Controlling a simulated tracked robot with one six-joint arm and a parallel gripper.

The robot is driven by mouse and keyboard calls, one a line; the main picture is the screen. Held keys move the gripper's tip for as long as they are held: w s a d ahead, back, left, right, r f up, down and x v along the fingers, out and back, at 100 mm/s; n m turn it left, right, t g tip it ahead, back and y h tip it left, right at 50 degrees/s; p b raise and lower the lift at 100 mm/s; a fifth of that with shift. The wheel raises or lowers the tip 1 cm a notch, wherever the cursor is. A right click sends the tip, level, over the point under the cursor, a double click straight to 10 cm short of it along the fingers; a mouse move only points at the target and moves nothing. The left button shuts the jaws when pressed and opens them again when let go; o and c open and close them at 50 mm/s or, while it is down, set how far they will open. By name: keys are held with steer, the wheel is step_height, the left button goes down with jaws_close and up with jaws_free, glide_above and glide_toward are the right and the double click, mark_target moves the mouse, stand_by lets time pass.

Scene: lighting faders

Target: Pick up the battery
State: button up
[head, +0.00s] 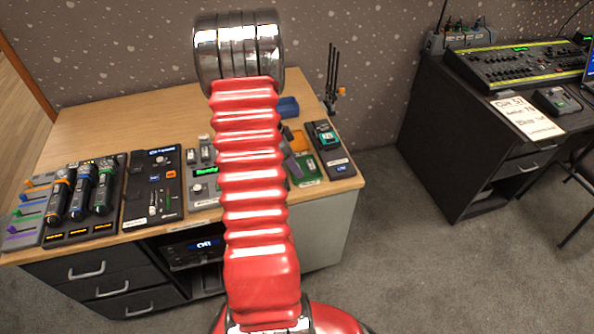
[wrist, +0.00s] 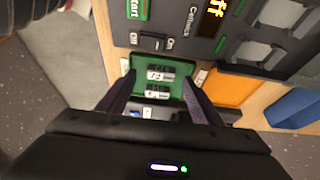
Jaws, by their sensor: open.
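A green tray (wrist: 176,64) lies between the fingers of my gripper (wrist: 158,80) in the wrist view. In it are two small dark blocks with white labels, which look like batteries: an upper one (wrist: 160,75) and a lower one (wrist: 158,94). I cannot tell which is the battery meant. My gripper is open, its two dark fingers spread left and right of the blocks. I cannot tell how far above them it is. In the head view the green tray (head: 308,170) shows at the desk's front right; my red arm hides most of the gripper.
A dark device (wrist: 160,40) with a switch sits just beyond the tray. An orange tray (wrist: 232,88) and a blue bin (wrist: 293,108) are to the right. The desk's back left is clear.

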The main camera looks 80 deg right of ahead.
steer(key=shift+x, duration=0.9)
steer(key=shift+c, duration=0.3)
steer(key=c, duration=1.1)
